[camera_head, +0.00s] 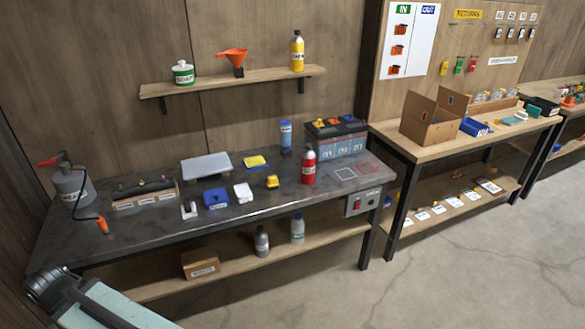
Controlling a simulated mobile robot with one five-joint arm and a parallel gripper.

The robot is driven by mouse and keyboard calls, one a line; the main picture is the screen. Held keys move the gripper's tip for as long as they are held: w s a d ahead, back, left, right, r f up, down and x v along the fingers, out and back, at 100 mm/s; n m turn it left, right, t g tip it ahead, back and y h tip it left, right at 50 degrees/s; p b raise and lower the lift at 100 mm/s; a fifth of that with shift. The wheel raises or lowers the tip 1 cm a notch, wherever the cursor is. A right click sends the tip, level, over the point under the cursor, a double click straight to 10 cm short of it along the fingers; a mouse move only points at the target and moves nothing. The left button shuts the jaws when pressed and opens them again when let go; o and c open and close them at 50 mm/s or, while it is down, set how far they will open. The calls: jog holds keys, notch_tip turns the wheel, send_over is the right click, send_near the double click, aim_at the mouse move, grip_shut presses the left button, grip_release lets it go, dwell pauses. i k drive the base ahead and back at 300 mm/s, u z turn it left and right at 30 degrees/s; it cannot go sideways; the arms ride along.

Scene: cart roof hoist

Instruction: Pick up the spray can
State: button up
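A red can (308,167) with a pale label stands upright on the dark workbench (245,212), left of the squares marked on its top. It has a spray can's shape, but its label is too small to read. A blue cylinder (286,134) with a light band stands behind it, left of the battery-like box; I cannot tell whether it is also a can. My gripper's fingertips do not show. Dark and pale green parts at the lower left corner look like my own body, apart from the red can.
A grey battery-like box (336,143) is behind the red can. A yellow block (272,182), blue bin (216,198) and white block (243,192) lie to its left. A wall shelf (235,79) holds bottles and a funnel. The floor (440,265) in front is clear.

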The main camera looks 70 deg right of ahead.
aim_at(308, 157)
jog(key=u, duration=0.1)
jog(key=i, duration=1.2)
jog(key=z, duration=1.55)
